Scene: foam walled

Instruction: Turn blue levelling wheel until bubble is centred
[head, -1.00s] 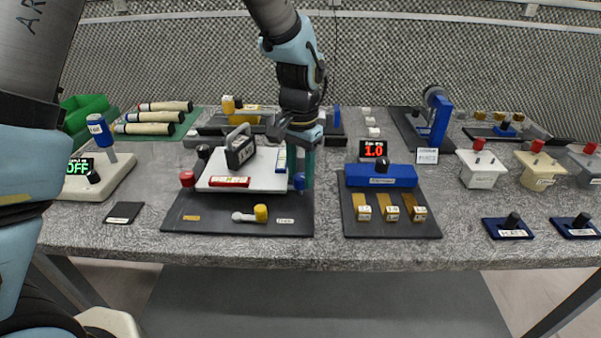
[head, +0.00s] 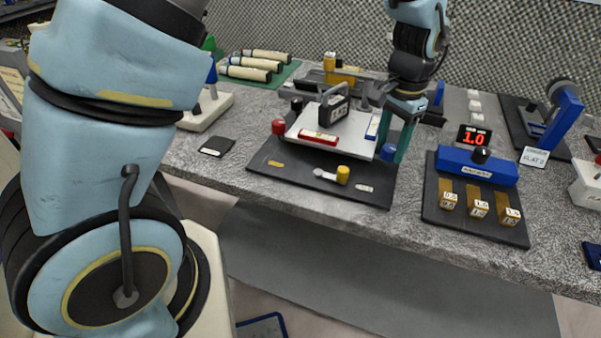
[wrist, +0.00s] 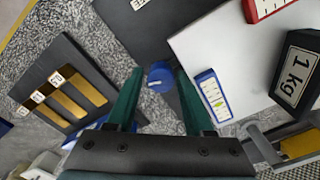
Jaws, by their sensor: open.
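The blue levelling wheel (head: 388,152) is at the front right corner of a white plate (head: 352,140) on a dark base. In the wrist view the wheel (wrist: 160,77) lies between the tips of my gripper's (wrist: 158,90) two teal fingers, with a gap on both sides. My gripper (head: 396,140) is open, pointing down at that corner. A blue-framed level (wrist: 213,95) with a yellow-green vial lies on the plate beside the right finger; its bubble is too small to place. A red-framed level (head: 319,137) lies along the plate's front edge.
A 1 kg weight (head: 333,112) stands on the plate. A red wheel (head: 278,127) is at its left corner. A yellow knob (head: 342,175) stands on the dark base (head: 300,180) in front. A blue block fixture (head: 476,166) with brass pieces is to the right.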

